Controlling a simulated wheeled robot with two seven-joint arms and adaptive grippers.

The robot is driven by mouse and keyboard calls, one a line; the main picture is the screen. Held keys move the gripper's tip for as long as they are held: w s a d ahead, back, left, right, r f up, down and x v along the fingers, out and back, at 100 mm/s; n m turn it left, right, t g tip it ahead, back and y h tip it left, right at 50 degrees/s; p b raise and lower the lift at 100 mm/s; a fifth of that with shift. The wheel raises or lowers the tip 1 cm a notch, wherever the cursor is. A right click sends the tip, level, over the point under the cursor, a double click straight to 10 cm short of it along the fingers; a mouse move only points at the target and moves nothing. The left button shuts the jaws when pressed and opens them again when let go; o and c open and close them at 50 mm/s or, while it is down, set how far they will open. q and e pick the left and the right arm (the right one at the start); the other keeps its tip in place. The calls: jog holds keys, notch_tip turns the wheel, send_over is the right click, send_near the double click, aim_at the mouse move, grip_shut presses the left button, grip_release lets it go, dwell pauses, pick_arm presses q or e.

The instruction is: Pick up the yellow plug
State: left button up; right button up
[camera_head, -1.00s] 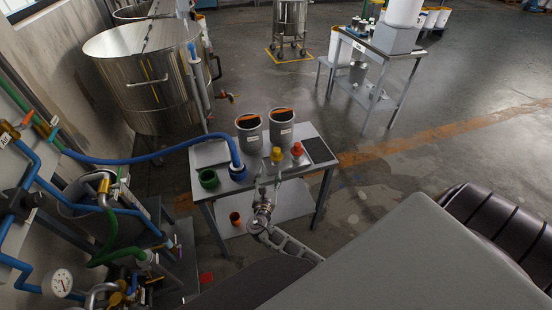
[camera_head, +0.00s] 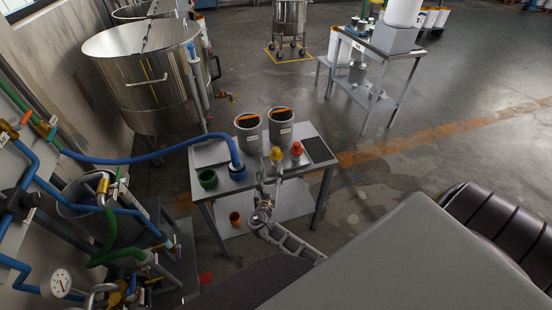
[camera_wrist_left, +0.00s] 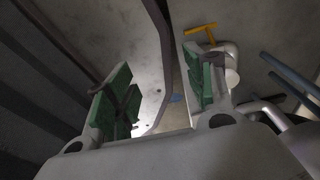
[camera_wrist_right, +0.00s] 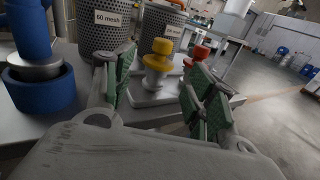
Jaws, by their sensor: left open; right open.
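In the right wrist view the green-padded fingers of the right gripper (camera_wrist_right: 160,95) are spread wide. My left gripper (camera_wrist_left: 162,90) is open and empty, away from the table.
A red plug (camera_head: 296,149) stands just right of the yellow one. Two mesh baskets (camera_head: 281,127) stand behind. A blue hose fitting (camera_head: 237,172) and a green ring (camera_head: 208,179) are to the left. An orange cup (camera_head: 235,218) sits on the lower shelf.

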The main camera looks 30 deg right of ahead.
aim_at(275, 154)
jog(key=b+x, duration=0.1)
jog(key=x, duration=0.5)
jog(key=shift+w+d+b, duration=0.15)
jog(key=shift+d+b, duration=0.05)
jog(key=shift+b, duration=0.2)
jog(key=shift+w+d, duration=0.25)
jog(key=shift+w, duration=0.05)
jog(key=shift+w+d, duration=0.25)
jog(key=b+x, duration=0.1)
jog(key=x, duration=0.2)
jog(key=shift+w+d+r, duration=0.1)
jog(key=shift+d+r, duration=0.05)
jog(key=shift+d, duration=0.15)
jog(key=shift+w+d+b, duration=0.25)
jog(key=shift+w+b, duration=0.05)
jog(key=shift+w, duration=0.05)
jog(key=shift+r, duration=0.1)
pick_arm(q)
jog(key=a+f, duration=0.1)
jog(key=w+a+f, duration=0.1)
jog(key=a+f, duration=0.1)
jog(key=shift+w+a+f, duration=0.15)
jog(key=shift+w+a, duration=0.1)
jog(key=shift+d, duration=0.2)
pick_arm(e)
jog(key=shift+c, duration=0.3)
